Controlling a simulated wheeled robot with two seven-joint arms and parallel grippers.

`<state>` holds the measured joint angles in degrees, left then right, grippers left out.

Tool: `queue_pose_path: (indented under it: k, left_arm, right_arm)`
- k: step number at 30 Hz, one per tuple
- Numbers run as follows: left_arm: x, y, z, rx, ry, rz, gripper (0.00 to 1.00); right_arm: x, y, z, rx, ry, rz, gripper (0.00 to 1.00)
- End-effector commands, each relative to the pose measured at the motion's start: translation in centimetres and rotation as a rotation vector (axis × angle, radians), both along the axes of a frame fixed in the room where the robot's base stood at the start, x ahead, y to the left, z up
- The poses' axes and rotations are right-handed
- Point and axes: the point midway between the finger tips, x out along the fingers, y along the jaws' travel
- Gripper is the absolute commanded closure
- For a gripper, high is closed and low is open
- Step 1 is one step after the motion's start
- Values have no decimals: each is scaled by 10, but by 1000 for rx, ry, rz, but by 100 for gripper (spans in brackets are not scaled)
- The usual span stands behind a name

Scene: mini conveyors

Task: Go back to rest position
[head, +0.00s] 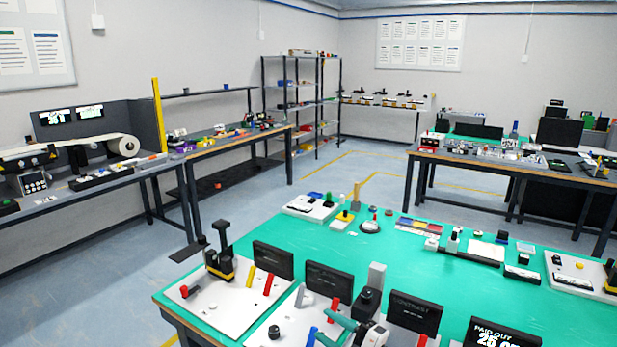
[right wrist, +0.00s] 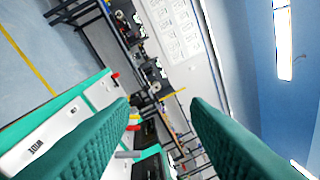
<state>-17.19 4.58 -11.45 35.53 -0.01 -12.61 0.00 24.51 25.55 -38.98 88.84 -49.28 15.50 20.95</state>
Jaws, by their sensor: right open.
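My right gripper (head: 322,327) shows at the bottom middle of the head view, over the front edge of the green-topped table (head: 300,235). Its two teal fingers are apart, with nothing seen between them. In the right wrist view the ribbed teal fingers (right wrist: 158,104) also stand apart and empty, and the room behind looks strongly tilted. My left gripper does not show in either view.
White panels with black displays (head: 273,259) and red handles (head: 268,284) line the table's front, close to the gripper. A black-and-yellow clamp (head: 217,262) stands at the left. The table's middle is mostly clear. Workbenches (head: 75,195) stand along the left wall.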

Motion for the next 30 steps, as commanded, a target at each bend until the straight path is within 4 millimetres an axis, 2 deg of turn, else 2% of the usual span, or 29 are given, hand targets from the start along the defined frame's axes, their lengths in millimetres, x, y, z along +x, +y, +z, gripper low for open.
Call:
queue_pose_path:
  k: [4, 8, 11, 15, 18, 22, 30]
  left_arm:
    - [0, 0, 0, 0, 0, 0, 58]
    - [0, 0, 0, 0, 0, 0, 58]
    - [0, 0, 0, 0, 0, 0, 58]
    - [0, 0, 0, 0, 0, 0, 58]
    - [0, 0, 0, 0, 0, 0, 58]
    - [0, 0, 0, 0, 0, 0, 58]
    - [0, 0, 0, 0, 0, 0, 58]
  right_arm:
    - [-16, -29, -2, 229, 164, -310, 57]
    - [-42, -69, -26, 359, 378, -577, 57]
    - [-76, -100, -55, 416, 581, -767, 57]
    - [-141, -132, -96, 435, 883, -977, 57]
    - [-182, -144, -114, 421, 1053, -1064, 57]
    - [-229, -152, -128, 391, 1225, -1136, 57]
    - [-310, -158, -137, 311, 1509, -1213, 57]
